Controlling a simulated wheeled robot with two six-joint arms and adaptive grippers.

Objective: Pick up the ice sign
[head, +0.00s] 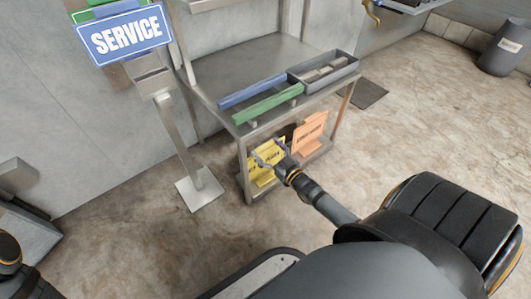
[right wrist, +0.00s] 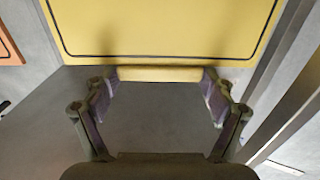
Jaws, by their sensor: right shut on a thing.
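A yellow sign (head: 268,160) with dark lettering stands on the lower shelf of the metal table; its small text is hard to read in the head view. An orange sign (head: 309,135) stands to its right. My right gripper (head: 267,152) is at the yellow sign, its fingers in front of it and covering part of it. In the right wrist view the gripper (right wrist: 160,76) has its fingers on the two ends of a yellow edge piece below the sign's face (right wrist: 160,28). My left gripper is out of the head view.
The metal table (head: 230,88) holds a blue bar (head: 252,90), a green bar (head: 268,103) and a grey tray (head: 325,72) on top. A SERVICE sign on a stand (head: 122,38) is to the left. Table legs flank the shelf closely. The floor in front is clear.

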